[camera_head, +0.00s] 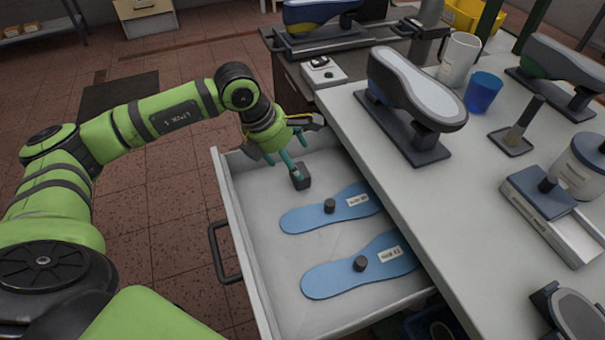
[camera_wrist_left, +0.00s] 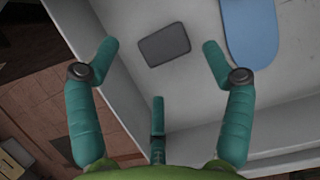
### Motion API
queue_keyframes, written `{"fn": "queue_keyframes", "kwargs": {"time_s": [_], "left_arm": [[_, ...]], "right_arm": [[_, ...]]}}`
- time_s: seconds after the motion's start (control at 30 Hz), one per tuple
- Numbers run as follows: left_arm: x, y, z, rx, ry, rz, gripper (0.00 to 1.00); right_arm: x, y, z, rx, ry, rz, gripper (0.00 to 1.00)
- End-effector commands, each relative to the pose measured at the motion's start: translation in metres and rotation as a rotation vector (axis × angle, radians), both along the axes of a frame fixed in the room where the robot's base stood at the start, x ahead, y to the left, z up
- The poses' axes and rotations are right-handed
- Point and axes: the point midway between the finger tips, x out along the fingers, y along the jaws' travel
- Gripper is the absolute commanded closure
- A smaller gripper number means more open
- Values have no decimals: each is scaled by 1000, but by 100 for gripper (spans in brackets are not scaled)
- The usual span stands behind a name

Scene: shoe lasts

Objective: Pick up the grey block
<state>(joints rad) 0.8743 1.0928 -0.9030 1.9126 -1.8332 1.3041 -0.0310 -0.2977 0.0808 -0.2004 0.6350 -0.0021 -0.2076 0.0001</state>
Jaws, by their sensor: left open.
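The grey block (camera_head: 301,176) is a small dark cuboid in the open white drawer (camera_head: 238,215), near its far end. It also shows in the left wrist view (camera_wrist_left: 164,45), lying on the drawer floor. My left gripper (camera_head: 288,160) is over the drawer next to the block, and one finger overlaps it in the head view. In the left wrist view the teal fingers of my left gripper (camera_wrist_left: 160,50) are spread apart, with the block between and slightly beyond their tips. Nothing is held. My right gripper is in neither view.
Two blue sole templates with dark knobs (camera_head: 335,209) (camera_head: 361,266) lie in the drawer nearer the front. The drawer walls stand around the block. The white worktop (camera_head: 445,215) to the right holds a shoe last (camera_head: 415,90), a blue cup (camera_head: 483,92) and a white mug (camera_head: 458,58).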

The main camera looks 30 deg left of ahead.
Motion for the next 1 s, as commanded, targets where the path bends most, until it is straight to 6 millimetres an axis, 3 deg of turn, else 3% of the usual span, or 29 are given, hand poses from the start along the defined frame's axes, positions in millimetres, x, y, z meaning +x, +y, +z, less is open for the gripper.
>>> {"fn": "queue_keyframes", "kwargs": {"time_s": [0.3, 0.6, 0.63, 0.77, 1.0], "left_arm": [[4, -10, -42, -1, 1, 1, 19], [6, -11, -48, 0, 0, 0, 19], [6, -11, -48, 0, 0, 0, 27], [6, -11, -48, 0, 0, 0, 79], [5, -11, -49, 1, 4, 0, 82]], "right_arm": [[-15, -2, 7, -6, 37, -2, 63], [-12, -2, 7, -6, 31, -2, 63], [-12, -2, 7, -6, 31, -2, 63], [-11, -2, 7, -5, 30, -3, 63], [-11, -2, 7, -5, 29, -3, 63]]}}
